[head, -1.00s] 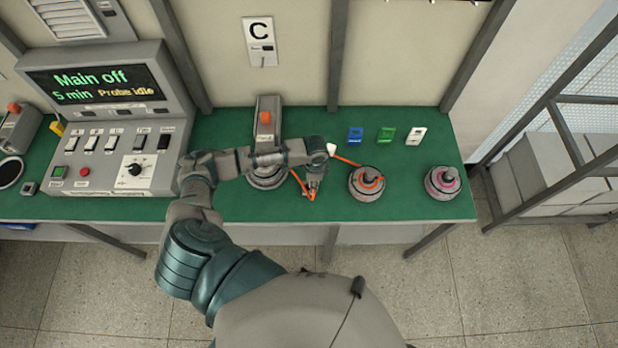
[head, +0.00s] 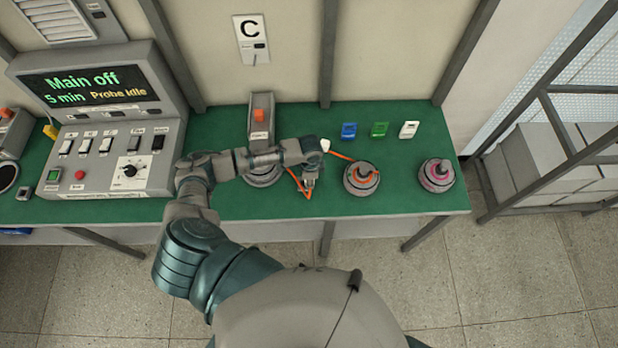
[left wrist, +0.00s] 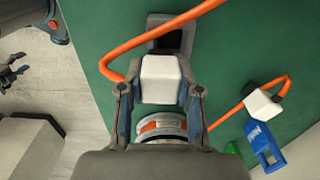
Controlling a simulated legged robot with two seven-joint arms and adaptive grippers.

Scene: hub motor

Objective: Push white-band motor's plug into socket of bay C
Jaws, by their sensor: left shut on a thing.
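My left gripper (head: 310,182) is shut on a white plug (left wrist: 160,78) with an orange cable (left wrist: 135,55). It holds the plug over the green bench, right of the bay C motor (head: 263,176). That motor is partly hidden under my arm and its rim looks pale. A dark square opening in a grey frame (left wrist: 172,36) lies just beyond the plug in the left wrist view; I cannot tell whether it is the socket. The plug looks apart from it. My right gripper (left wrist: 12,74) shows at the left edge of the wrist view, fingers apart, away from the bench.
A motor with orange cable (head: 362,180) and a pink-banded motor (head: 436,175) stand to the right. Another white plug (head: 325,145) lies behind my gripper. Blue (head: 349,131), green (head: 380,129) and white (head: 409,129) tags lie behind. A control console (head: 110,140) stands left.

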